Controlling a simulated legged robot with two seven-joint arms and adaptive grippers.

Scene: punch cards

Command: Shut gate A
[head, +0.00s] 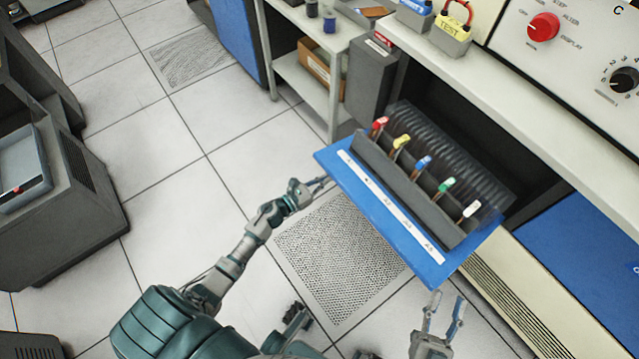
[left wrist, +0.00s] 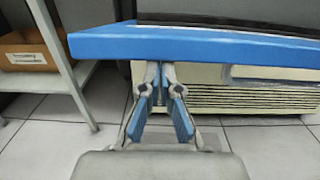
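A blue gate panel (head: 441,269), which I take to be gate A, stands pulled out and tilted from under the workbench. It bears a white label strip and a dark card rack (head: 462,160) with several coloured tabs. My left gripper (head: 324,183) is at the panel's left corner, its fingertips close together. In the left wrist view the left gripper (left wrist: 159,68) has its tips at or just under the blue panel edge (left wrist: 200,45); contact is not certain. My right gripper (head: 446,301) is open and empty, below the panel's near right corner.
The workbench (head: 540,125) runs along the right, with a control panel with a red knob (head: 543,26) behind it. A shelf unit (head: 300,75) holding a cardboard box (head: 318,68) stands beyond the rack. A grey console (head: 60,190) is at left. The tiled floor between is clear.

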